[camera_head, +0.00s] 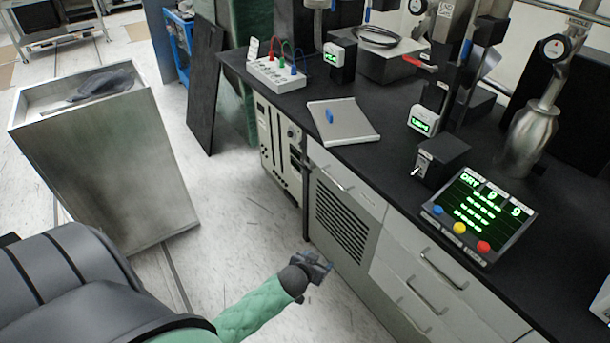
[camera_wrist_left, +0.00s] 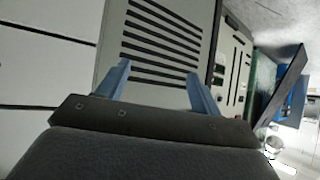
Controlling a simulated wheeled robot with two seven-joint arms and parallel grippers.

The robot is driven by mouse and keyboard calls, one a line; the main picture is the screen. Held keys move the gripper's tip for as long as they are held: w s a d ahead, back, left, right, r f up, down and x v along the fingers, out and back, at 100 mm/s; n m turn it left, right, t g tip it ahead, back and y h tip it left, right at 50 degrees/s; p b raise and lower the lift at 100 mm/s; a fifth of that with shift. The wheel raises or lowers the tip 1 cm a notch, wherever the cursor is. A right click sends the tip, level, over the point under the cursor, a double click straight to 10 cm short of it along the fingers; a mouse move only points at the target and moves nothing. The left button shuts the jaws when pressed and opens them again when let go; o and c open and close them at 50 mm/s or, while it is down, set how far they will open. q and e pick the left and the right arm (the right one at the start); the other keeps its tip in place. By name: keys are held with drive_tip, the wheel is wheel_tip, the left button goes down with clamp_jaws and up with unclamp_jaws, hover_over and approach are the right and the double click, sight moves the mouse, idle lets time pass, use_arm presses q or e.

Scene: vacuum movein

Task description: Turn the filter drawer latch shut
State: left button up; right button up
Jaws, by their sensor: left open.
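The front panel with dark horizontal slats (camera_head: 343,224), which looks like the filter drawer, is set under the bench top. Its front looks flush with the cabinet. I cannot make out a latch on it. My left gripper (camera_head: 319,266) is in front of the panel's lower left part, apart from it. In the left wrist view, my left gripper's two blue fingers (camera_wrist_left: 161,82) are spread with nothing between them. The slatted panel (camera_wrist_left: 172,38) lies straight beyond them and appears turned sideways. My right gripper is not in view.
The black bench top (camera_head: 385,195) carries a lit control panel (camera_head: 480,215), a flat grey plate (camera_head: 343,123) and several instruments. Drawers with bar handles (camera_head: 440,268) are to the right. A grey metal bin (camera_head: 105,160) stands left. The floor between (camera_head: 225,235) is clear.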

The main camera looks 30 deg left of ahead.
use_arm(q)
drive_tip(key=w+a+m+t+h+b, duration=0.1)
drive_tip(key=w+a+t+h+b, duration=0.3)
drive_tip(key=w+a, duration=1)
drive_tip(key=m+t+h, duration=0.2)
drive_tip(key=m+h, duration=0.2)
approach(305, 170)
drive_tip(key=w, duration=0.2)
drive_tip(key=shift+d+x, duration=0.2)
drive_tip(key=shift+x, duration=1.65)
drive_tip(key=shift+d+x, duration=0.15)
drive_tip(key=shift+x, duration=1.7)
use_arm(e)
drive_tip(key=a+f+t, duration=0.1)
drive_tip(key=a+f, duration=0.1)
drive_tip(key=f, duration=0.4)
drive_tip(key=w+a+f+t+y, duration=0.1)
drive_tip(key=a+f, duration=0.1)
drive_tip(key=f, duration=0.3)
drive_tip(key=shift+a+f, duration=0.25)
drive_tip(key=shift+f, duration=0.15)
use_arm(q)
drive_tip(key=shift+s, duration=0.15)
drive_tip(key=c, duration=1)
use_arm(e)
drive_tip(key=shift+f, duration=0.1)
